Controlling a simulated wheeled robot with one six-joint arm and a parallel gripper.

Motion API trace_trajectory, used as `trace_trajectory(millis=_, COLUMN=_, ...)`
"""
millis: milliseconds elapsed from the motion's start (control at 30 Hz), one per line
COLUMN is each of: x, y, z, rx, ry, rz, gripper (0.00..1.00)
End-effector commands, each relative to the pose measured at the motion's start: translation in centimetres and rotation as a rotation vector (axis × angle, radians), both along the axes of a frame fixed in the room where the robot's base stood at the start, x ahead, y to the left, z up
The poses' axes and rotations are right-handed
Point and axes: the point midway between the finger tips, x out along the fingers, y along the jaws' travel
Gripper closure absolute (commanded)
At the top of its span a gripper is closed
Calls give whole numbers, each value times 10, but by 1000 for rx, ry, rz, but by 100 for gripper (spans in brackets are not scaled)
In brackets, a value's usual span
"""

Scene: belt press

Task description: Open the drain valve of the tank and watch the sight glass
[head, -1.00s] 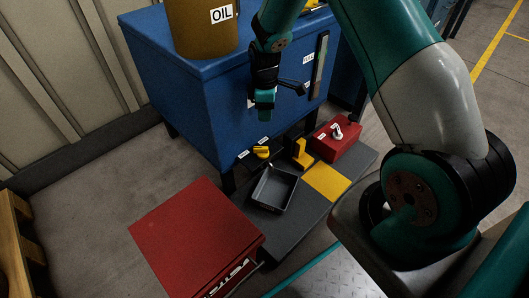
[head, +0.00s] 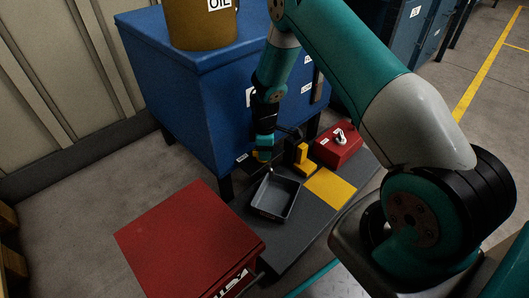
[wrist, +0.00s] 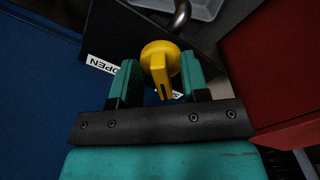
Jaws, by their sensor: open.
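The blue tank (head: 190,100) stands on legs at the centre of the head view. Its sight glass (head: 318,88), a dark upright strip at the front right, is partly hidden by my arm. The yellow valve knob (wrist: 160,62) sits on a dark plate (wrist: 117,38) with a label reading OPEN (wrist: 103,64). My gripper (head: 264,153) is low at the tank's front, mostly hiding the knob in the head view. In the wrist view my gripper (wrist: 159,80) is open, its fingers on either side of the knob. I cannot tell whether they touch it.
A grey tray (head: 262,212) lies on a dark mat (head: 300,232) below a curved spout (wrist: 181,15). A yellow block (head: 302,160), a red box (head: 338,150) and a yellow patch (head: 330,188) are to the right. A red cabinet (head: 185,240) stands in front. An oil drum (head: 200,28) is on the tank.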

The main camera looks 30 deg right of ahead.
Motion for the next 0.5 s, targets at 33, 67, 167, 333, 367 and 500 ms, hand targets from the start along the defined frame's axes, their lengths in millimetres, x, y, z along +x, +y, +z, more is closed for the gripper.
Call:
trace_trajectory(millis=33, x=0, y=0, z=0, rx=0, ry=0, rz=0, gripper=58)
trace_trajectory(millis=67, x=0, y=0, z=0, rx=0, ry=0, rz=0, gripper=58)
trace_trajectory(millis=167, x=0, y=0, z=0, rx=0, ry=0, rz=0, gripper=58)
trace_trajectory(millis=333, x=0, y=0, z=0, rx=0, ry=0, rz=0, gripper=86)
trace_trajectory(millis=367, x=0, y=0, z=0, rx=0, ry=0, rz=0, gripper=93)
trace_trajectory(millis=500, x=0, y=0, z=0, rx=0, ry=0, rz=0, gripper=100)
